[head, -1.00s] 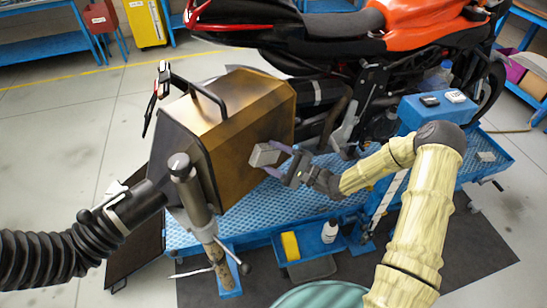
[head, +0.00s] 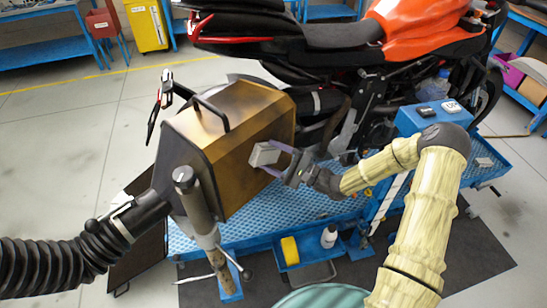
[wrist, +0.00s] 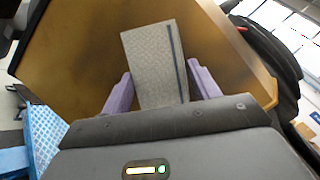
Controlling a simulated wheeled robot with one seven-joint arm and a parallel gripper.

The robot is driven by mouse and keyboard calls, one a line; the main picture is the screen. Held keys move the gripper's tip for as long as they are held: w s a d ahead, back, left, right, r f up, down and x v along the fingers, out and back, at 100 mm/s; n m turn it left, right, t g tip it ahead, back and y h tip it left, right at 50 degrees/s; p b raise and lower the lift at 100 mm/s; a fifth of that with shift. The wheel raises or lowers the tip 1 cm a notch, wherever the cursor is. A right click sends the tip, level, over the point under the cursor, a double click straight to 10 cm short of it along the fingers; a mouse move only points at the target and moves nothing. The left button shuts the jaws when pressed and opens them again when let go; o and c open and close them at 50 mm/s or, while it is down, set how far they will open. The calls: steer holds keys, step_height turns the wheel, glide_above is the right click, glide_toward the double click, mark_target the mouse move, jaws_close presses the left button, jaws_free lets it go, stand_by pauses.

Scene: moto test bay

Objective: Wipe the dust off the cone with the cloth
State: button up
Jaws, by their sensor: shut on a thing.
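The cone (head: 220,150) is a large gold-brown, box-like hood behind the motorcycle, with dark, dusty-looking smudges on its side. It fills much of the wrist view (wrist: 85,55). The cloth (head: 265,154) is a grey folded block with a dark stripe in the wrist view (wrist: 152,65). My gripper (head: 276,160) is shut on the cloth, its purple fingers on either side (wrist: 160,92). The cloth is in front of the cone's side face, at or very near it; I cannot tell whether they touch.
A black hose (head: 60,262) joins the cone at the left, with a metal post (head: 197,205) in front. The blue lift platform (head: 300,205) lies below. A white bottle (head: 329,236) and yellow item (head: 290,250) sit in its front tray. The motorcycle (head: 340,30) stands behind.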

steer(key=shift+r+p, duration=0.75)
steer(key=shift+r, duration=0.45)
steer(key=shift+f, duration=0.1)
steer(key=shift+f+b, duration=1.15)
steer(key=shift+f, duration=0.55)
steer(key=shift+f+b, duration=1.1)
steer(key=shift+f, duration=0.65)
